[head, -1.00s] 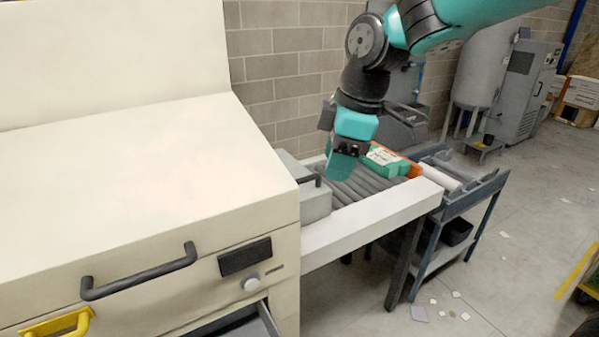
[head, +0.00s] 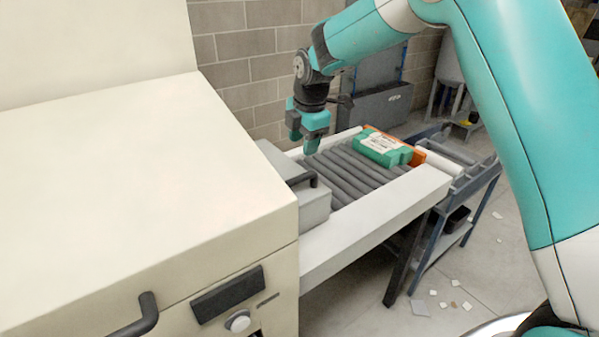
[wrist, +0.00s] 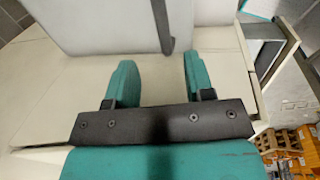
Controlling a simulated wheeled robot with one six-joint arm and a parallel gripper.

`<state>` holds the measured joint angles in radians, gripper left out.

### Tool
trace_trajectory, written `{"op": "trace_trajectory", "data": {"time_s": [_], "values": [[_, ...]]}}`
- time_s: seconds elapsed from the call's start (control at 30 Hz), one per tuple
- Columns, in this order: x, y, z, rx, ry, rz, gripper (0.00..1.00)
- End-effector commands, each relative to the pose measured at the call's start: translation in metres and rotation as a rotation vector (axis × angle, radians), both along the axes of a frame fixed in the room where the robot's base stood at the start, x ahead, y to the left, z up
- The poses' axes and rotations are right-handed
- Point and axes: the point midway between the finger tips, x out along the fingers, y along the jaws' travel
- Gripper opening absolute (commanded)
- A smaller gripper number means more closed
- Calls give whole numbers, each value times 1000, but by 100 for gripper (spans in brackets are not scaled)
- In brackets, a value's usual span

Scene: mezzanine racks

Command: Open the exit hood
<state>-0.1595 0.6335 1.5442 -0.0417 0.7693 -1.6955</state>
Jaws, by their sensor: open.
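The exit hood (head: 312,208) is a light grey box at the machine's outlet, over the near end of the roller conveyor. It looks closed. Its dark bar handle (head: 303,180) is on top; a dark bar that looks like this handle (wrist: 163,25) shows in the wrist view, beyond the fingers. A pale panel, probably the hood (wrist: 100,25), fills the top there. My gripper (head: 310,147) is above the far side of the conveyor, behind and above the handle, apart from it. In the wrist view its teal fingers (wrist: 160,75) are spread with nothing between them.
The cream machine (head: 120,190) fills the left. A green box (head: 384,148) lies on the rollers (head: 350,172) against an orange end stop (head: 418,156). A blue-grey cart (head: 470,190) stands past the conveyor's end. A brick wall (head: 250,50) is behind.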

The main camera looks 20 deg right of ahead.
Motion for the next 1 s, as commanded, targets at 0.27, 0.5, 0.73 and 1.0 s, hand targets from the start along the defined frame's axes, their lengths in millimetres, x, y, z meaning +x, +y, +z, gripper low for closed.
{"op": "trace_trajectory", "data": {"time_s": [0.27, 0.5, 0.73, 1.0], "values": [[11, 4, -61, -1, 5, 0, 48], [19, 5, -101, 0, 2, -2, 48], [21, 5, -115, 0, 1, -4, 48], [22, 4, -116, 1, 0, -4, 42]]}}
